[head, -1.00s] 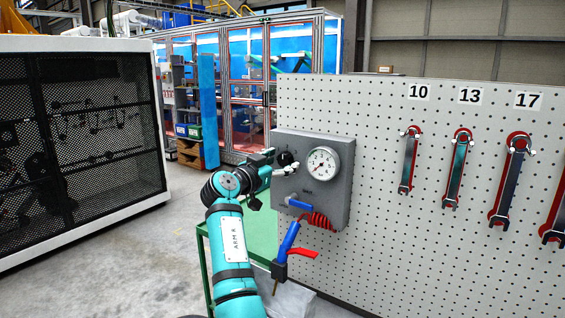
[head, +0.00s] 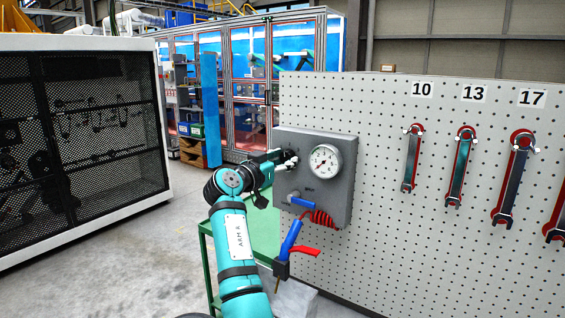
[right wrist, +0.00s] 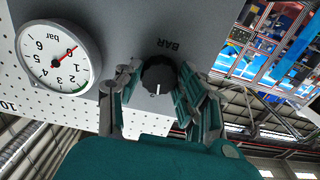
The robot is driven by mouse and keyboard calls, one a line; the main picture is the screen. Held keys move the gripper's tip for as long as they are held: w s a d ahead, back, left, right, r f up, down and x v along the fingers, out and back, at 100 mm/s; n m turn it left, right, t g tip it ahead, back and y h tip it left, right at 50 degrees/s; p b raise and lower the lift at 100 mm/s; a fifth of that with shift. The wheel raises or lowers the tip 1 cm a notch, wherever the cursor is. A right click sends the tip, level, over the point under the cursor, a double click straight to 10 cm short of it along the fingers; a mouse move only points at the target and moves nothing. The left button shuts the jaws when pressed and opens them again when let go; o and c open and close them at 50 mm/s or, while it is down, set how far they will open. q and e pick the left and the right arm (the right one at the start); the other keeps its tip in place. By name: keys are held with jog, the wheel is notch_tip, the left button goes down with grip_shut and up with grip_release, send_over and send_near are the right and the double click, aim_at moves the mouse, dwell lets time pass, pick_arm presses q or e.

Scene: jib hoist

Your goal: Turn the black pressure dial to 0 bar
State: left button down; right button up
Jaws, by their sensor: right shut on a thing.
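The black pressure dial (right wrist: 158,72) is a round ribbed knob on a grey panel (head: 338,150). In the right wrist view its white mark points down in the picture, away from the letters BAR. My right gripper (head: 286,158) is at the panel's upper left. In the right wrist view its fingers (right wrist: 158,84) are closed around the dial, one on each side. In the head view the gripper mostly hides the dial. My left gripper is not in view.
Below the panel hang a red coiled hose (head: 318,218) and a blue air gun (head: 291,238) with a red lever. Wrenches hang on the white pegboard (head: 375,225) to the right. A dark mesh cage (head: 80,150) stands at the left.

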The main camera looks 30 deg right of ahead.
jog(key=n, duration=0.4)
jog(key=shift+d+r+n, duration=0.1)
jog(key=shift+r+n, duration=0.05)
jog(key=shift+n, duration=0.15)
jog(key=n+p, duration=0.1)
jog(key=n, duration=0.3)
jog(key=shift+s+r+n+p, duration=0.1)
jog(key=shift+r+n+p, duration=0.05)
jog(key=shift+n+p, duration=0.15)
jog(key=n+p, duration=0.2)
jog(key=n, duration=0.2)
jog(key=n+p, duration=0.2)
jog(key=n, duration=0.2)
jog(key=shift+r+p, duration=0.1)
jog(key=shift+p, duration=0.25)
jog(key=shift+n+p, duration=0.3)
jog(key=shift+n, duration=0.2)
jog(key=o, duration=1.2)
jog(key=shift+f, duration=0.25)
jog(key=shift+c, duration=0.2)
